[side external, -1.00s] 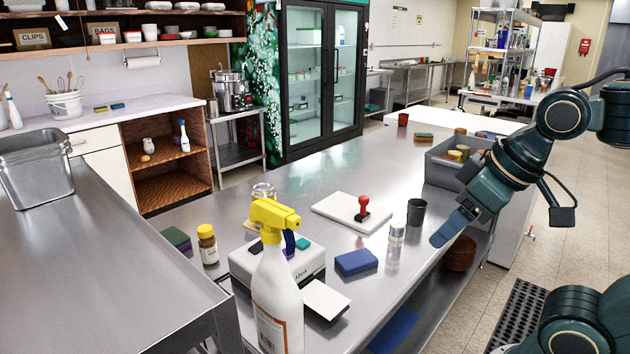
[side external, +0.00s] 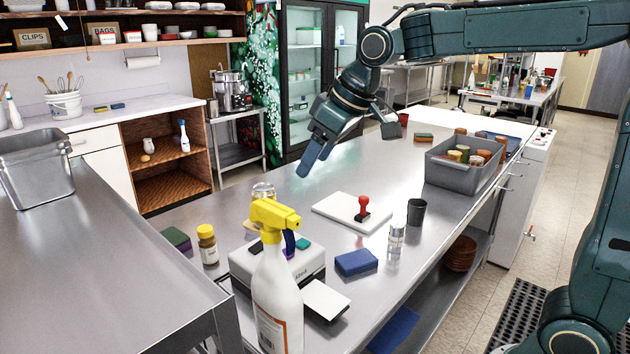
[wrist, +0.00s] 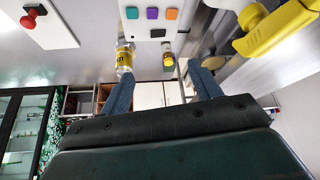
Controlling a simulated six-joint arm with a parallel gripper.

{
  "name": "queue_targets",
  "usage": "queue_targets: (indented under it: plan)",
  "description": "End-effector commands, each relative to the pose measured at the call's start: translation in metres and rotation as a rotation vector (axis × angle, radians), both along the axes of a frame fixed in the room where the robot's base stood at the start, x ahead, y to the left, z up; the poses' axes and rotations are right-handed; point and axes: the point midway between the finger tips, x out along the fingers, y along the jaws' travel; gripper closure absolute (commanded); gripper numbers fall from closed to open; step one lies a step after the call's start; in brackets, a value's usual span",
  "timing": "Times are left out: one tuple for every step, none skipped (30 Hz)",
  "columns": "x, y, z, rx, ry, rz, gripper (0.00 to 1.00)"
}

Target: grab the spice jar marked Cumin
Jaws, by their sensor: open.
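My gripper (side external: 316,160) is open and empty, high above the far part of the steel counter; its two fingers also show in the wrist view (wrist: 163,88). A clear jar with a metal lid (side external: 263,191) stands behind the spray bottle. It seems to be the yellow-labelled jar (wrist: 124,58) by the left finger in the wrist view; only a letter or so of its label shows. A small brown jar with a yellow cap (side external: 208,244) stands at the counter's left edge, and in the wrist view (wrist: 168,57) between the fingers. I cannot read Cumin on either jar.
A yellow-headed spray bottle (side external: 276,300) and a white box with coloured squares (side external: 245,264) stand in front. A grey bin (side external: 452,178) holds several jars.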

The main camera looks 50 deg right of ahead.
Motion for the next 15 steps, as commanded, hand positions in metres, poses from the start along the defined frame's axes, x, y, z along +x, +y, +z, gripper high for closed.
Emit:
queue_targets:
  plan:
    - [0.015,0.002,-0.003,0.0,0.002,0.013,0.37]
    - [0.022,0.004,-0.005,0.0,0.002,0.021,0.37]
    - [0.032,0.006,-0.007,0.001,0.002,0.034,0.37]
    - [0.04,0.007,-0.008,0.002,0.001,0.043,0.37]
    - [0.048,0.009,-0.011,0.002,0.001,0.051,0.37]
    - [0.058,0.01,-0.013,0.002,0.001,0.063,0.37]
    - [0.065,0.012,-0.016,0.002,0.0,0.072,0.37]
    - [0.073,0.013,-0.018,0.002,-0.001,0.081,0.37]
    - [0.082,0.015,-0.022,0.003,-0.001,0.092,0.37]
    - [0.09,0.017,-0.025,0.004,0.0,0.101,0.37]
    - [0.097,0.018,-0.028,0.003,-0.001,0.108,0.37]
    - [0.107,0.02,-0.032,0.004,-0.002,0.12,0.37]
    - [0.113,0.021,-0.035,0.005,-0.003,0.129,0.37]
    - [0.121,0.023,-0.039,0.005,-0.003,0.139,0.37]
    - [0.13,0.025,-0.044,0.005,-0.004,0.15,0.37]
